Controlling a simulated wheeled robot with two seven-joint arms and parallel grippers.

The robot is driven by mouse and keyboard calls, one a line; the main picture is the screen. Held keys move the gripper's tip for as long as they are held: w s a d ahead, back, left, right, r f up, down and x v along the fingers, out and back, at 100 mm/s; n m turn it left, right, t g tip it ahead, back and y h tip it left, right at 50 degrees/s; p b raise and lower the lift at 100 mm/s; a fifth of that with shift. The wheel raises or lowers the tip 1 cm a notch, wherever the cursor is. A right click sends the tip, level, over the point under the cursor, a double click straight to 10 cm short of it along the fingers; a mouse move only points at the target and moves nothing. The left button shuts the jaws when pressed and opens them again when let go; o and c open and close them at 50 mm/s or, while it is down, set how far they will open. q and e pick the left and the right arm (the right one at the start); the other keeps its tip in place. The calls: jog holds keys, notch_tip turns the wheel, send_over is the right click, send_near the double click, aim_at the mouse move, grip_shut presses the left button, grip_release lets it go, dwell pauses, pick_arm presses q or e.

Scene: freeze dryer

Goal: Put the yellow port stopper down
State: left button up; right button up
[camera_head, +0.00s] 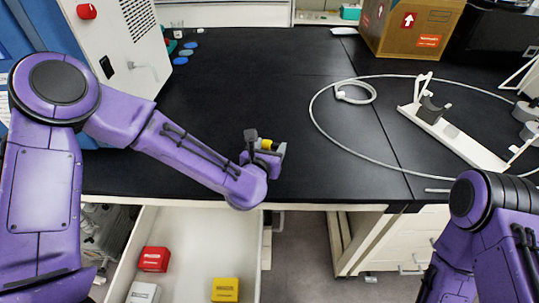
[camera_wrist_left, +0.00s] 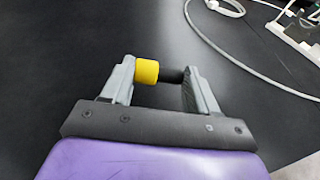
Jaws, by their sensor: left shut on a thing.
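The yellow port stopper (camera_wrist_left: 147,71) is a short yellow cylinder with a dark end piece. It lies across between the two grey fingers of my left gripper (camera_wrist_left: 160,76), which is shut on it. In the head view the stopper (camera_head: 266,144) shows as a small yellow spot at my left gripper (camera_head: 265,150), over the front part of the black bench. I cannot tell whether the stopper touches the bench top. My right arm shows at the lower right of the head view, but its gripper is not in view.
The black bench top (camera_head: 260,80) is largely clear around my left gripper. A grey hose (camera_head: 318,122) loops on the right, near a white stand (camera_head: 455,138). A cardboard box (camera_head: 412,28) stands behind. Below the bench edge, an open drawer (camera_head: 190,225) holds red, white and yellow boxes.

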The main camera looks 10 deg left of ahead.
pick_arm(q)
notch_tip(320, 180, down, 3)
jog(key=shift+w+f, duration=0.2)
jog(key=shift+f, duration=0.1)
jog(key=shift+f+b, duration=0.2)
jog(key=shift+b, duration=0.15)
jog(key=o, duration=1.1)
jog(key=shift+r, duration=0.1)
